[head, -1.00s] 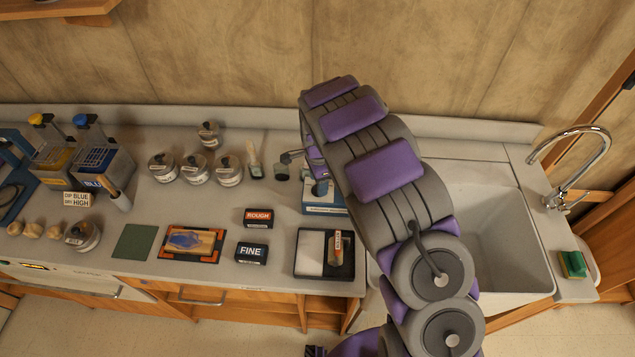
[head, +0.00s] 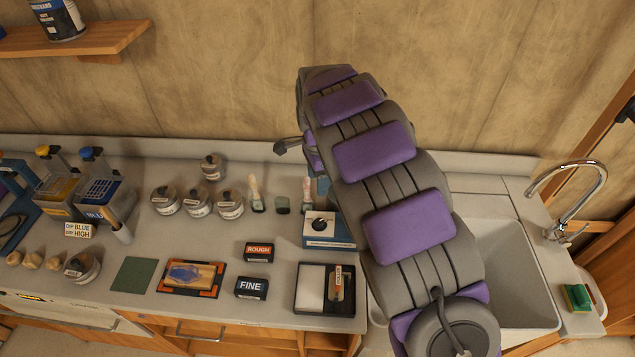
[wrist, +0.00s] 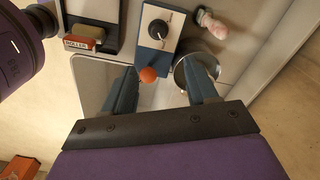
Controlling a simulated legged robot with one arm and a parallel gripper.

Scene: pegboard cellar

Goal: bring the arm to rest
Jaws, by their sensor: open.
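My arm, grey with purple pads, rises over the right part of the counter in the head view. My gripper (wrist: 163,82) shows in the wrist view with its two dark fingers apart. In the head view the gripper is mostly hidden behind the arm. A small orange ball-like thing (wrist: 148,75) appears beside the left fingertip; I cannot tell whether they touch. A round metal-rimmed thing (wrist: 187,64) is partly behind the right finger. No object is clearly held between the fingers.
A box with a dial (head: 321,228) stands beside the arm, with a black tray (head: 311,310) in front of it. Several jars (head: 198,203) stand at the back. The sink (head: 515,270) and tap (head: 565,190) are to the right. A shelf (head: 100,38) hangs upper left.

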